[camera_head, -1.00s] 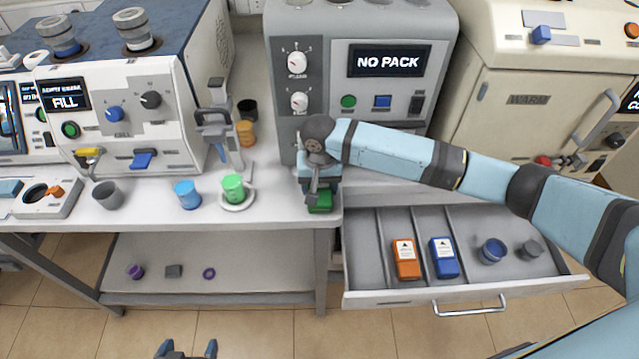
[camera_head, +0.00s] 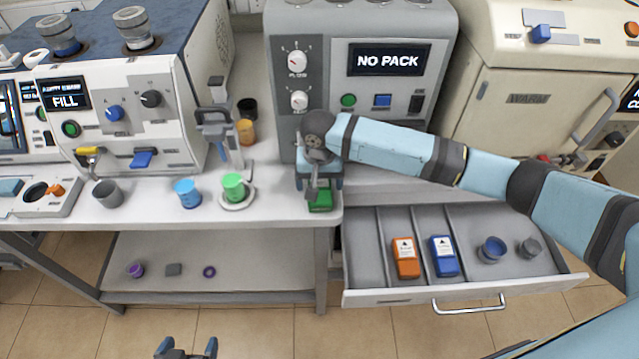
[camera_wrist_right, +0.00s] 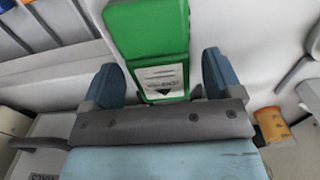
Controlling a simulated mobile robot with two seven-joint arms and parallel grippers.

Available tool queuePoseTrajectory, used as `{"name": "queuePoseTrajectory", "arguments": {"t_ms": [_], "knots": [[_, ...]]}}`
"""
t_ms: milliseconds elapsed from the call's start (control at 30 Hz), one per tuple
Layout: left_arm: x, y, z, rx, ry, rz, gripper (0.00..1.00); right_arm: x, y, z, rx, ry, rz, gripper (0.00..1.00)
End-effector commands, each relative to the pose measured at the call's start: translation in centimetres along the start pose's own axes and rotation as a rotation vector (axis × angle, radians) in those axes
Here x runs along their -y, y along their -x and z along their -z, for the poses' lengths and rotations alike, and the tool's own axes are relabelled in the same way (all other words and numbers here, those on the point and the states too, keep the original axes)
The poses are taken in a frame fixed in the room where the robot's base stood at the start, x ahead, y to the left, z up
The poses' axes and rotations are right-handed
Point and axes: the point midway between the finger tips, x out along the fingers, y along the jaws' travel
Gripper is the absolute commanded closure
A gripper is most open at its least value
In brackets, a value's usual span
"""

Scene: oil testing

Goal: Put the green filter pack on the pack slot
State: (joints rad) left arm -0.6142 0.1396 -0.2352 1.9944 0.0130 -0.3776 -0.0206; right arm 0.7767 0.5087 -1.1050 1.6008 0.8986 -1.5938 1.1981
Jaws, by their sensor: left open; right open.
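The green filter pack (camera_head: 320,200) is at the bench's front right edge, before the grey machine (camera_head: 362,60), whose display reads "NO PACK". In the right wrist view the pack (camera_wrist_right: 150,35) shows its white label between my right gripper's fingers, with small gaps on both sides. My right gripper (camera_head: 316,190) points down over the pack and is open; it also shows in the right wrist view (camera_wrist_right: 160,88). The pack slot is not clearly visible; my arm covers part of the machine's front. My left gripper (camera_head: 186,350) is open and empty, low in front of the bench.
An open drawer (camera_head: 400,298) at right holds an orange pack (camera_head: 405,257), a blue pack (camera_head: 444,256) and two small cups. A blue cup (camera_head: 188,193) and a green cup (camera_head: 233,187) stand on the bench left of my right gripper. The floor in front is clear.

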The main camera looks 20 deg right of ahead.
Motion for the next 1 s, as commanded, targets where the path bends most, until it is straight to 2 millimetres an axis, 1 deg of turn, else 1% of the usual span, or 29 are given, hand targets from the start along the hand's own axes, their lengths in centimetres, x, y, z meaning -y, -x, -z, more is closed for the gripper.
{"name": "queuePoseTrajectory", "arguments": {"t_ms": [300, 400, 500, 600, 700, 1000], "knots": [[0.0, -0.1, -0.2, 0.001, 0.0, 0.0, 0.11, 0.1, 6.8, 0.0, -0.002, 0.002, 0.002, 0.15], [0.0, -0.1, -0.2, 0.001, 0.0, 0.0, 0.11, 0.0, 8.6, 0.1, -0.003, 0.001, 0.001, 0.15], [0.0, -0.2, -0.3, 0.001, 0.0, 0.0, 0.11, 0.0, 9.9, 0.1, -0.001, 0.0, 0.001, 0.15], [0.0, -0.2, -0.3, 0.001, 0.0, 0.0, 0.11, 0.0, 10.6, 0.1, 0.0, 0.0, 0.0, 0.15], [0.0, -0.2, -0.3, 0.001, 0.0, 0.0, 0.11, 0.0, 10.9, 0.0, 0.0, 0.0, -0.001, 0.15], [0.0, -0.2, -0.3, 0.001, 0.0, 0.0, 0.11, 0.0, 10.9, 0.0, 0.0, 0.0, 0.0, 0.15]]}}
